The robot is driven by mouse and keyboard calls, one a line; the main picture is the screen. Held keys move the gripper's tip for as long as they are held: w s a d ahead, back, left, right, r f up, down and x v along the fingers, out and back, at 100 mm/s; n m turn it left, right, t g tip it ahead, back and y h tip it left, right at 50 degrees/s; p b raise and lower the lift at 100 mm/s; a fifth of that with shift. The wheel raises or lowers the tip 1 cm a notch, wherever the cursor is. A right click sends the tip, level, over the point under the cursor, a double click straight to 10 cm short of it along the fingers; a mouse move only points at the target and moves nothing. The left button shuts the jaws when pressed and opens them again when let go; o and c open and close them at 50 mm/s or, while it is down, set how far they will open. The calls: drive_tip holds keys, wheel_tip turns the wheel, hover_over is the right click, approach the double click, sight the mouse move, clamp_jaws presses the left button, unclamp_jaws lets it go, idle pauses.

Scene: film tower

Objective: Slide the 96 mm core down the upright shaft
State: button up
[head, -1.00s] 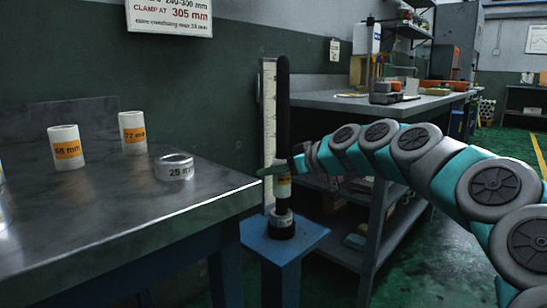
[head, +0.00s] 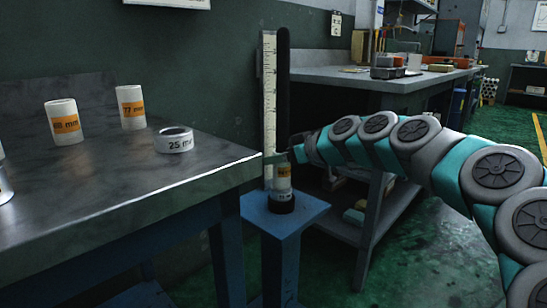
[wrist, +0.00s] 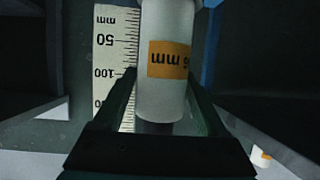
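The 96 mm core (head: 284,186), a white tube with an orange label, is around the black upright shaft (head: 283,90), low down just above the dark collar at its foot. In the wrist view the core (wrist: 166,95) shows upside down, its label partly readable as "6 mm". My gripper (head: 284,158) is at the core's upper part, with a finger on each side in the wrist view (wrist: 165,108). It looks shut on the core. Whether the core's lower end touches the collar is hard to tell.
A white scale strip (head: 269,100) stands just left of the shaft on a blue pedestal (head: 312,208). The metal table (head: 120,195) at left holds the 68 mm (head: 63,121), 77 mm (head: 131,107) and 25 mm (head: 174,140) cores. A bench (head: 345,84) stands behind.

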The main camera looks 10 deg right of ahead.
drive_tip(key=shift+o, duration=0.8)
drive_tip(key=v, duration=0.8)
drive_tip(key=shift+p, duration=0.35)
